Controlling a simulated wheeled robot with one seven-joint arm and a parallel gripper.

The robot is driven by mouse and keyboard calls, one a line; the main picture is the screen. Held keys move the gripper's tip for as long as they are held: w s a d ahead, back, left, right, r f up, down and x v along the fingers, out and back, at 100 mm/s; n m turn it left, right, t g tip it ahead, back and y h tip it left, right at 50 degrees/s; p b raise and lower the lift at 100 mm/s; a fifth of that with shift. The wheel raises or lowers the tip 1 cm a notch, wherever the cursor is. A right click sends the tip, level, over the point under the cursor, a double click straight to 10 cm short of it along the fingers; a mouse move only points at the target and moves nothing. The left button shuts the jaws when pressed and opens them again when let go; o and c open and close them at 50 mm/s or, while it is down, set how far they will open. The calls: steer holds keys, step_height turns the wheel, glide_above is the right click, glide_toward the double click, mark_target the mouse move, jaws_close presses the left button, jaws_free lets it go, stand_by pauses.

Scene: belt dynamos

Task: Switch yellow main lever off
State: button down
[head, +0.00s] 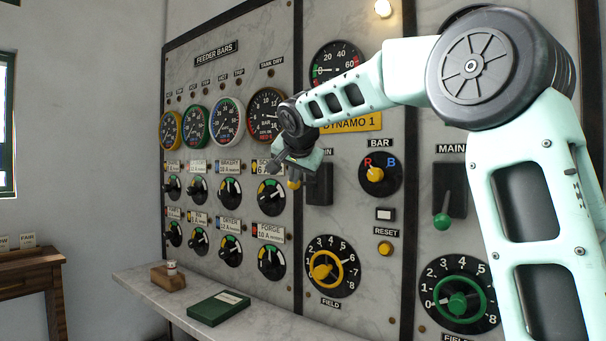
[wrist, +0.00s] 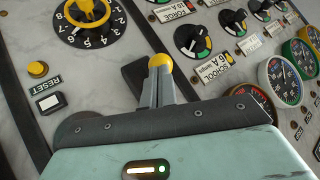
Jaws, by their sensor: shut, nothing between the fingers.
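The yellow main lever shows mostly as its round yellow knob (head: 293,184), beside a black slot plate (head: 318,185) under the DYNAMO 1 label. My gripper (head: 290,166) is at the lever, just above the knob in the head view, and hides part of the lever and the MAIN label. In the wrist view the knob (wrist: 160,61) is right at the tips of my closed fingers (wrist: 158,82), with part of the dark plate (wrist: 134,78) behind. The fingers look close to or touching the knob but do not grip it. The lever's exact position is hard to tell.
To the right of the plate are the BAR selector (head: 380,174) and the yellow RESET button (head: 385,248). The yellow FIELD knob (head: 322,268) is below. Feeder switches (head: 271,190) lie left. A separate green lever (head: 442,222) points down at right. A marble shelf (head: 150,283) juts out below.

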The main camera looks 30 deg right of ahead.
mark_target(294, 189)
step_height(294, 189, down, 4)
steer(key=t+h+b, duration=0.1)
steer(key=b, duration=0.6)
steer(key=shift+a+r+n+b, duration=0.1)
steer(key=shift+a+n+b, duration=0.05)
steer(key=shift+n+b, duration=0.15)
steer(key=shift+s+r+h+p, duration=0.1)
steer(key=shift+r+h+p, duration=0.35)
steer(key=shift+r, duration=0.15)
steer(key=shift+r+p, duration=0.45)
steer(key=shift+r, duration=0.3)
